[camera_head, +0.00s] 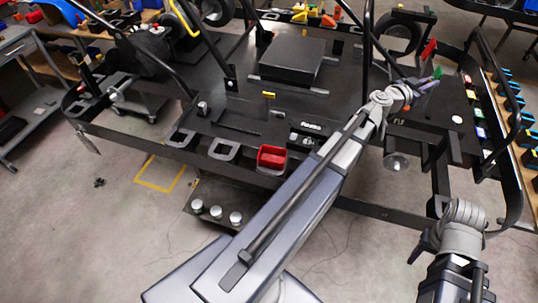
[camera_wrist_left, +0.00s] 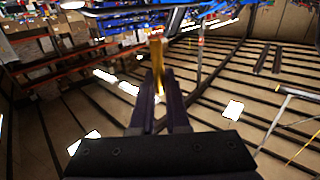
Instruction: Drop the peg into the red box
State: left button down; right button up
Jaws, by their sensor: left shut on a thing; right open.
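The red box (camera_head: 271,157) is a small open bin on the front edge of the black kart stand (camera_head: 240,118), left of my long left arm in the head view. My left gripper (camera_head: 428,85) is over the right part of the stand, well to the right of the box. In the left wrist view its fingers (camera_wrist_left: 158,95) are shut on a thin yellow-gold peg (camera_wrist_left: 157,52), which sticks out past the tips. In the head view the peg is too small to make out clearly. My right gripper (camera_head: 420,249) is open at the lower right, in front of the stand; its fingertips are hard to see.
A dark raised block (camera_head: 291,58) sits in the middle of the stand. Black frame tubes rise at the left and centre. Several round silver-topped items (camera_head: 216,212) stand on a low shelf below. Small coloured bins (camera_head: 511,103) line the right side.

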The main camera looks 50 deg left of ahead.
aim_at(267, 161)
jog(key=u, duration=1.7)
jog(key=k+l, duration=0.15)
jog(key=l, duration=0.2)
jog(key=k+l, duration=0.15)
jog(key=l, duration=0.2)
jog(key=k+l, duration=0.15)
jog(key=l, duration=0.2)
